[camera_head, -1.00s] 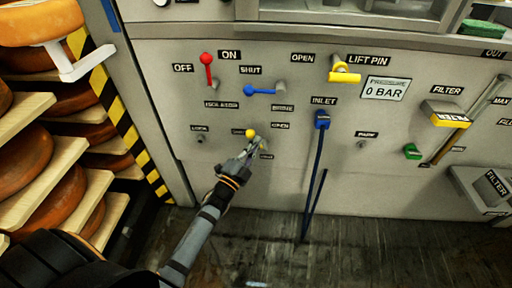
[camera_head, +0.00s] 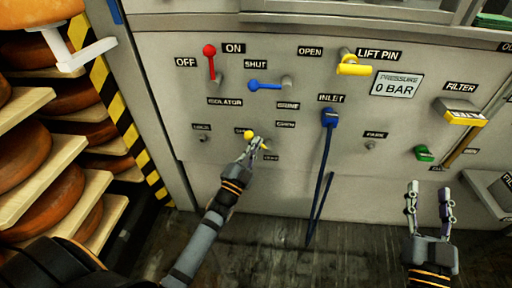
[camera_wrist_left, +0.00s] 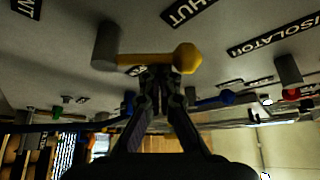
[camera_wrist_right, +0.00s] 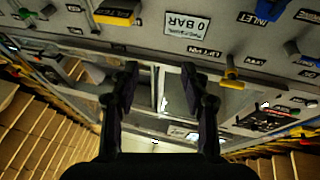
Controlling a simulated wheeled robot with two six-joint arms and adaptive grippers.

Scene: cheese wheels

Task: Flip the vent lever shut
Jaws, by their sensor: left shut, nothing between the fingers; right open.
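The vent lever (camera_head: 248,134) is a yellow bar with a ball knob, low on the grey panel. Its knob is left of and slightly above its pivot and partly covers a label that seems to read SHUT. In the left wrist view the lever (camera_wrist_left: 145,59) lies nearly level, pivot left and knob right. My left gripper (camera_head: 252,147) is shut and empty, its tips just below the lever by the knob; in the left wrist view (camera_wrist_left: 163,72) they seem to touch or nearly touch the bar. My right gripper (camera_head: 430,187) is open and empty, in front of the lower right panel.
A red isolator lever (camera_head: 210,62), a blue lever (camera_head: 265,86) and a yellow lift pin (camera_head: 354,69) sit above. A blue inlet plug and hose (camera_head: 329,118) hang right of the vent lever. A rack of cheese wheels (camera_head: 22,150) stands at the left.

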